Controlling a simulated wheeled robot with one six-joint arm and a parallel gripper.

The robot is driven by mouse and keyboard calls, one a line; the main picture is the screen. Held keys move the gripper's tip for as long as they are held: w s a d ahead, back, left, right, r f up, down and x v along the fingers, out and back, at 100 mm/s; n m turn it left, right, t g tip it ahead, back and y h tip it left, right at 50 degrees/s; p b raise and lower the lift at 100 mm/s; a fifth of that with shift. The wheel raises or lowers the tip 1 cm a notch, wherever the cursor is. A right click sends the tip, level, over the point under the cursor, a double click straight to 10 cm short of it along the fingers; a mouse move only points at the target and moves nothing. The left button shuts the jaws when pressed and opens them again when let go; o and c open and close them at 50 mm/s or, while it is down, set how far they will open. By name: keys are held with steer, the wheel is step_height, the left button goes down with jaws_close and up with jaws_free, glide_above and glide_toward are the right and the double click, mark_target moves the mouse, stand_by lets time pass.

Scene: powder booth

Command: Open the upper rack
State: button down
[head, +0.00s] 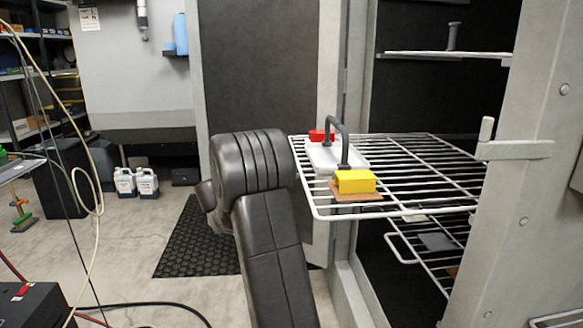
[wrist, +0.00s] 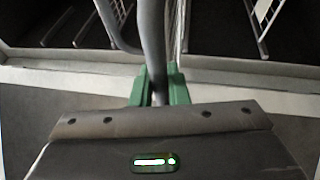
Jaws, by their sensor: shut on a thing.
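The upper rack (head: 420,200) is a white wire shelf. In the head view it sticks out to the left, past the grey cabinet frame. On it are a red item (head: 321,135), a white tray (head: 325,157), a dark grey arched bar (head: 344,143) and a yellow block (head: 355,181) on a brown pad. In the wrist view the green fingers of my gripper (wrist: 158,92) are shut around a grey bar (wrist: 153,40), which looks like part of the upper rack.
A lower wire rack (head: 425,262) sits below, with flat pieces on it. A grey post (head: 535,150) with a latch bar (head: 515,150) stands at the right. A black mat (head: 195,240) lies on the floor; hoses hang at the left. Floor in front of the mat is mostly clear.

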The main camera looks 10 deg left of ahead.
steer(key=shift+s+a, duration=0.15)
steer(key=shift+a, duration=0.45)
steer(key=c, duration=1.4)
jaws_free()
steer(key=p+v, duration=0.1)
steer(key=v, duration=1.3)
steer(key=shift+p, duration=0.4)
steer(key=shift+d+f, duration=0.1)
steer(key=shift+d, duration=0.05)
steer(key=b+x, duration=0.1)
steer(key=x, duration=1.3)
steer(key=shift+d+b, duration=0.2)
steer(key=shift+b, duration=0.2)
